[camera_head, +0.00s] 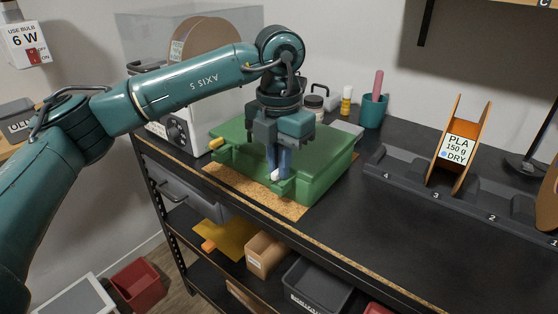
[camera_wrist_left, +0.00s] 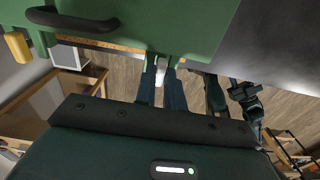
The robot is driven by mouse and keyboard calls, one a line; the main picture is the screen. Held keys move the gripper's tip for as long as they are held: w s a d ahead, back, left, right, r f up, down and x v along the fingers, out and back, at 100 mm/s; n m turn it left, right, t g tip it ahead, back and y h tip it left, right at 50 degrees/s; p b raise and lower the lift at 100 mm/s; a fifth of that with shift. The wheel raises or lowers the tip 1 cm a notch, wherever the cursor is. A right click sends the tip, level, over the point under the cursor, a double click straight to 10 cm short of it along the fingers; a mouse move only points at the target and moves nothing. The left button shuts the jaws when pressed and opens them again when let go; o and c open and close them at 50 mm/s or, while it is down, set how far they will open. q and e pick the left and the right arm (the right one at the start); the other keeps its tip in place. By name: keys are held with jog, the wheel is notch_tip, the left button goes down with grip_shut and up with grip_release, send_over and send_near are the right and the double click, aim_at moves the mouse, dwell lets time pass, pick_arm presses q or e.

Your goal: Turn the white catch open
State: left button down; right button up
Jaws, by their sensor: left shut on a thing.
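A green case (camera_head: 325,172) sits closed on the black bench. The white catch (camera_head: 274,174) is on its front side, right of the yellow catch (camera_head: 216,143). My left gripper (camera_head: 278,172) points down at the front edge and is shut on the white catch. In the left wrist view the white catch (camera_wrist_left: 162,64) shows between the two fingers, and the green case (camera_wrist_left: 190,25) fills the top. The yellow catch (camera_wrist_left: 17,46) and a dark handle (camera_wrist_left: 72,19) show at the upper left there. The fingers hide part of the white catch. My right gripper does not show.
A cork mat (camera_head: 270,202) lies under the case. Behind stand a teal cup (camera_head: 373,111), a jar (camera_head: 314,104) and a clear box with a spool (camera_head: 205,40). A black rack (camera_head: 405,172) with an orange spool stands right. The bench front right is clear.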

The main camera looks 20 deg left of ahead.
pick_arm(q)
jog(key=c, duration=1.8)
grip_release()
jog(key=shift+o, duration=0.2)
jog(key=shift+r, duration=0.1)
notch_tip(320, 180, up, 13)
